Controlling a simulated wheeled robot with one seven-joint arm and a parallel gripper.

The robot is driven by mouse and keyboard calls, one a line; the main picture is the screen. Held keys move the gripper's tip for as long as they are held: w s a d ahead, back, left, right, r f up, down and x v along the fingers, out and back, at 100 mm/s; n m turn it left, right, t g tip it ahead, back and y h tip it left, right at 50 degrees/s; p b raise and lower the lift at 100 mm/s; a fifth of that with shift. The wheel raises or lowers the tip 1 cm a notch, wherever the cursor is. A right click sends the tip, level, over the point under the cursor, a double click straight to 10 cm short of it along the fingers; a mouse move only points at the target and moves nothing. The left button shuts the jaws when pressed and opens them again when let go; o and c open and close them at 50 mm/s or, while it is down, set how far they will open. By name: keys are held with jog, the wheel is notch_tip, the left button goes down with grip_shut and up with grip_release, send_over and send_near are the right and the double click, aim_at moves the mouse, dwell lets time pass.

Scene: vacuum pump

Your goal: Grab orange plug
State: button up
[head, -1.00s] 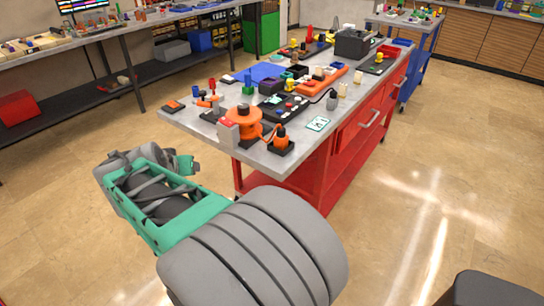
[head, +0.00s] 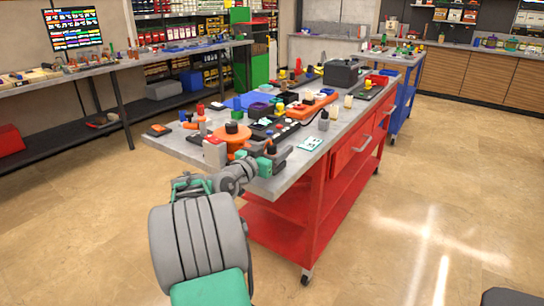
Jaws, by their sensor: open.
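My gripper (head: 268,163), with teal fingers, is at the near edge of the red cart's top. By its look it is open, though the fingers are small here. The orange plug (head: 270,149) shows only as a small dark and orange tip just behind the fingers. Most of it and its black base are hidden by my gripper. I cannot tell whether the fingers touch it or are around it.
A black tray (head: 274,128) lies behind. A white card (head: 312,143) lies to the right on the red cart (head: 335,165).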

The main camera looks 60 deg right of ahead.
jog(key=shift+d, duration=0.45)
jog(key=shift+c, duration=0.4)
grip_shut()
